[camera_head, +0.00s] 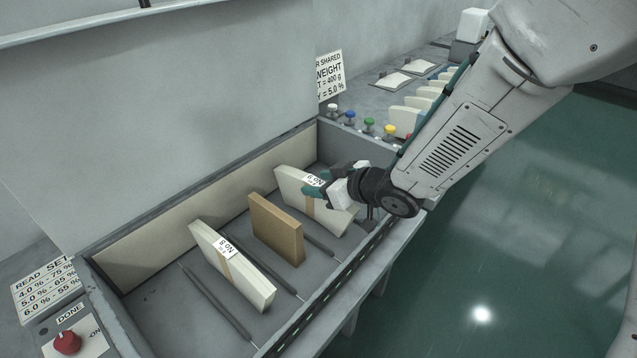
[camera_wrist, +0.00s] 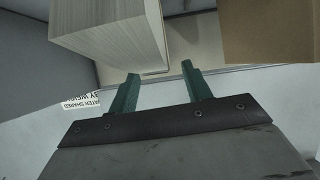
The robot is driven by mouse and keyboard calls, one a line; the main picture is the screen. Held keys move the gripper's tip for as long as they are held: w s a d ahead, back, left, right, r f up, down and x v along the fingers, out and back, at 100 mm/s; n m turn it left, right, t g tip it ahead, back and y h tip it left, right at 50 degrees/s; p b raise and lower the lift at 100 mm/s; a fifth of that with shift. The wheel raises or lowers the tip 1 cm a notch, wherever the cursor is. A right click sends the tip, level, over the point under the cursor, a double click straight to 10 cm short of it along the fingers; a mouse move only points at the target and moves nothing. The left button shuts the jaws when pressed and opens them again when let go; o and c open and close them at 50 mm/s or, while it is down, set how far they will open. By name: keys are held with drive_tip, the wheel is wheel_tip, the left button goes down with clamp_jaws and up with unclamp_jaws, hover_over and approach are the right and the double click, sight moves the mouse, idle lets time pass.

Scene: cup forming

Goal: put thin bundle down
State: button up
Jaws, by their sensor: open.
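Two pale paper bundles with brown bands and white labels stand on edge in a grey bin (camera_head: 150,298). The right bundle (camera_head: 291,181) has a label partly hidden by my gripper (camera_head: 318,186). I cannot tell which is the thin one. My gripper is open at the right bundle's upper part. In the wrist view, a pale bundle (camera_wrist: 112,38) lies just beyond the open green fingers (camera_wrist: 160,72), with no paper visible between them.
A brown block (camera_head: 277,230) stands between the bundles, with dark rods on the bin floor. Colored knobs (camera_head: 369,125) line the ledge behind, near a weight sign (camera_head: 330,77). A red knob (camera_head: 67,342) is at front left.

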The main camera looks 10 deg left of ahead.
drive_tip(key=v, duration=1.1)
drive_tip(key=d+r+m+t+h, duration=0.1)
drive_tip(key=d+r+m+h, duration=0.2)
drive_tip(key=d, duration=0.4)
drive_tip(key=d+r+m+h, duration=0.2)
drive_tip(key=d+h, duration=0.2)
drive_tip(key=d, duration=0.4)
drive_tip(key=d+r+m+t+h, duration=0.1)
drive_tip(key=d+r+m+h, duration=0.2)
drive_tip(key=d, duration=0.4)
drive_tip(key=s+d+r+m+g, duration=0.1)
drive_tip(key=s+d+m+g, duration=0.1)
drive_tip(key=s, duration=0.9)
drive_tip(key=s+d+r+m+g, duration=0.1)
drive_tip(key=s+g, duration=0.4)
drive_tip(key=s, duration=0.6)
drive_tip(key=shift+d+r+m+h, duration=0.35)
drive_tip(key=shift+d+m, duration=0.35)
drive_tip(key=shift+d, duration=0.55)
